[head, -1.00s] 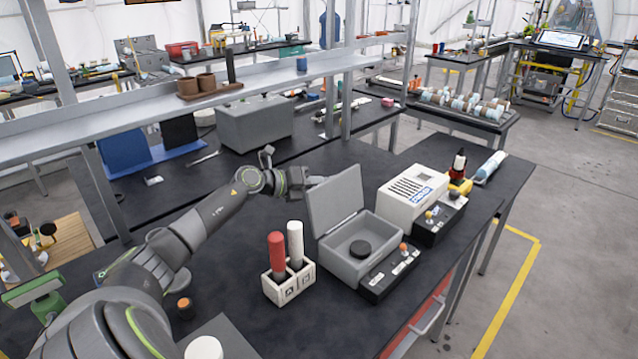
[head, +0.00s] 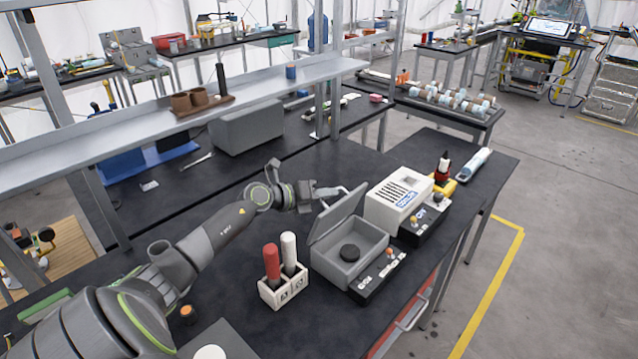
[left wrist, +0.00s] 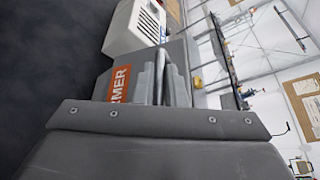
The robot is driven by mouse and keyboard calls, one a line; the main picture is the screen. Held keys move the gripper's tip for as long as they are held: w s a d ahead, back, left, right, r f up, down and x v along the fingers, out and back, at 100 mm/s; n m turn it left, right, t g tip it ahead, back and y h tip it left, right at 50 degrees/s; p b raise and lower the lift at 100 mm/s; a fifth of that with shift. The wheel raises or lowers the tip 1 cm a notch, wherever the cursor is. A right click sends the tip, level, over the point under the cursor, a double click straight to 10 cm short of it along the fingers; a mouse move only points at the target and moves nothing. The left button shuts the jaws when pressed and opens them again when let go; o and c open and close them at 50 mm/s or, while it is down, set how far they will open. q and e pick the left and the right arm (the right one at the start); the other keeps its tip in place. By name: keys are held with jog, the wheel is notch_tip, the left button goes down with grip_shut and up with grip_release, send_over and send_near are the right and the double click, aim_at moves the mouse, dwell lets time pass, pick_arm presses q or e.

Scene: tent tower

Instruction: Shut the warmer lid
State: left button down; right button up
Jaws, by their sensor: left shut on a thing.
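The warmer is a grey open box (head: 322,262) on the black bench in the head view, with a dark round piece (head: 350,253) inside. Its hinged grey lid (head: 338,218) stands partly open, tilted over the box. My left gripper (head: 326,193) is behind the lid at its upper edge, shut on a thin grey handle. In the left wrist view the handle (left wrist: 174,72) shows as a curved bar near an orange label (left wrist: 119,84) ending in "RMER". The fingertips are partly hidden. My right gripper is not in view.
A two-slot holder (head: 284,290) with a red stick and a white stick stands left of the warmer. A control box (head: 377,277) with an orange knob is in front. A white vented machine (head: 398,197) stands close on the right.

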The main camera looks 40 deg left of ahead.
pick_arm(q)
jog(key=shift+d+r+p, duration=0.1)
jog(key=shift+d+p, duration=0.4)
jog(key=shift+d, duration=0.15)
